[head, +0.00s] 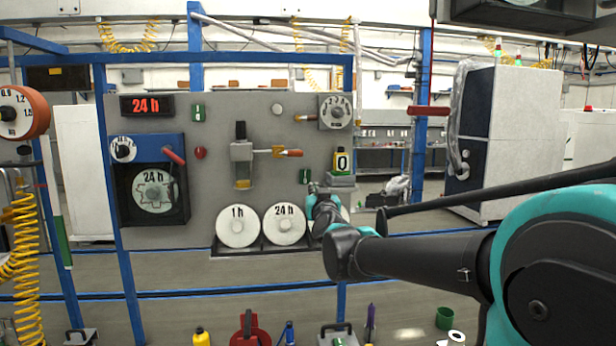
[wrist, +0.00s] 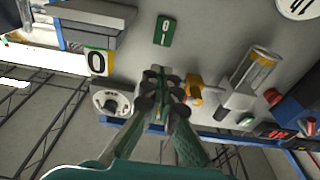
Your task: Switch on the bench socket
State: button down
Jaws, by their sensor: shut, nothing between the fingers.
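A small green switch plate (head: 305,176) is on the grey panel, left of the grey dock. In the wrist view the green plate (wrist: 164,31) shows white marks and stands above my fingertips in the picture. A second green plate (head: 197,113) is at the panel's upper left. I see no label saying which one belongs to the bench socket. My gripper (head: 316,190) is shut and empty, just below and right of the nearer plate in the head view. In the wrist view my gripper (wrist: 162,88) points towards the panel; I cannot tell whether it touches anything.
The grey dock (head: 341,181) holds a yellow-and-black block marked 0 (head: 342,161).

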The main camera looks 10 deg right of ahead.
aim_at(306, 170)
jog(key=w, duration=0.4)
jog(key=w+r, duration=0.1)
jog(key=w, duration=0.8)
jog(key=shift+w+r, duration=0.4)
